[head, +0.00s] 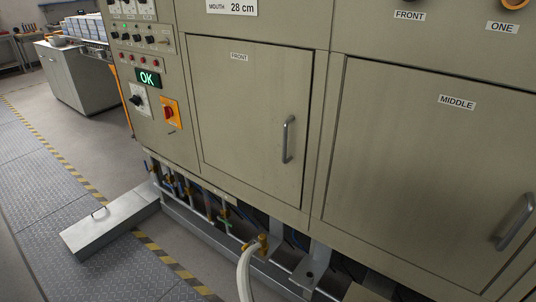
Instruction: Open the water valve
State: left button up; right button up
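Under the cabinet's lower left edge runs a row of small brass valves on upright white pipes. One valve (224,215) has a green handle; others to its left (169,179) have blue handles. They are small, and I cannot read any label that says which one carries water. A larger brass fitting (258,244) sits farther right, with a thick white hose (244,275) coming off it toward the bottom of the picture. I cannot tell whether any valve is open or shut. Neither of my grippers is in view.
The furnace cabinet has a FRONT door (245,115) and a MIDDLE door (425,170), both shut, with grey handles. A control panel (148,85) shows a lit OK. A metal box (110,220) lies on the floor by the valves. Plated floor (40,190) is clear at left.

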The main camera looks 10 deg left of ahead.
aim_at(219, 218)
jog(key=j+u, duration=0.15)
jog(key=u, duration=0.25)
jog(key=j+u, duration=0.1)
jog(key=u, duration=0.25)
jog(key=i+j+u, duration=0.15)
jog(key=i+j, duration=1.1)
jog(key=j, duration=0.15)
